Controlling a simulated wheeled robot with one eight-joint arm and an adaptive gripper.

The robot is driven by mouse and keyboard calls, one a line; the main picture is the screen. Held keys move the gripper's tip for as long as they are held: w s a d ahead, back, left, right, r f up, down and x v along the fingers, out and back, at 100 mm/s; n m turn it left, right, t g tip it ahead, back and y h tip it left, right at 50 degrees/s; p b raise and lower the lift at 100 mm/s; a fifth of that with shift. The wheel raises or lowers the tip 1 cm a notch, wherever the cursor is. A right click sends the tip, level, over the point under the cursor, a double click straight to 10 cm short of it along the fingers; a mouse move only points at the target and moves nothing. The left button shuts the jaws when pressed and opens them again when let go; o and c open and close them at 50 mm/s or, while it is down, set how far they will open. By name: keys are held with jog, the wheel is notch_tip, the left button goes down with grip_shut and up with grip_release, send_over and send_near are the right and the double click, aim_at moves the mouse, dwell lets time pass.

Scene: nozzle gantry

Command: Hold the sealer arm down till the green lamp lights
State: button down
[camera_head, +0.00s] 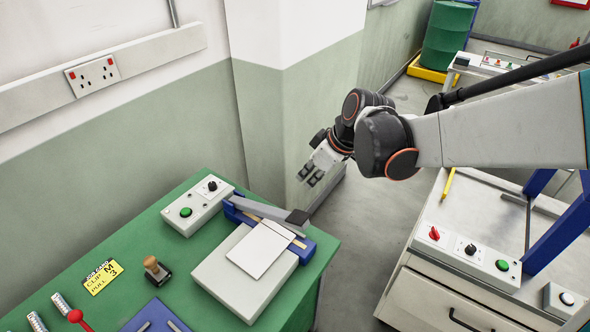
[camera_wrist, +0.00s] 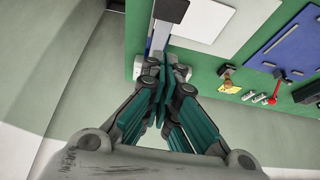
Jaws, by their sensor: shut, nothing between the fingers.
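The sealer (camera_head: 303,247) is a blue base on the green bench. Its grey sealer arm (camera_head: 262,210) ends in a dark handle (camera_head: 297,216) and appears raised over the base. A pale packet (camera_head: 260,250) lies at the sealer on a light block. A control box (camera_head: 205,207) behind it has a black knob and a green round lamp or button (camera_head: 186,212), not clearly lit. My gripper (camera_head: 311,174) is shut and empty, above and beyond the handle, apart from it. In the wrist view, its teal fingers (camera_wrist: 160,90) are together, with the dark handle (camera_wrist: 172,10) ahead.
The green bench (camera_head: 140,250) also bears a stamp (camera_head: 156,270), a yellow job card (camera_head: 102,276), a blue tray (camera_head: 155,318) and a red-knobbed lever (camera_head: 76,317). A grey cabinet (camera_head: 440,290) with controls stands at right. Floor (camera_head: 370,220) shows between.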

jog(key=b, duration=0.2)
send_over(297, 215)
jog(key=a, duration=0.1)
jog(key=f, duration=0.6)
jog(key=w+f, duration=0.1)
jog(key=f, duration=0.2)
jog(key=shift+s+d+f, duration=0.15)
jog(key=shift+f, duration=0.4)
jog(key=shift+s+d+f, duration=0.1)
jog(key=shift+f, duration=0.45)
jog(key=shift+s+d+f+b, duration=0.1)
jog(key=shift+f+b, duration=0.05)
jog(key=shift+f, duration=0.2)
jog(key=shift+s+d+f+b, duration=0.1)
jog(key=shift+f+b, duration=0.05)
jog(key=shift+f, duration=0.2)
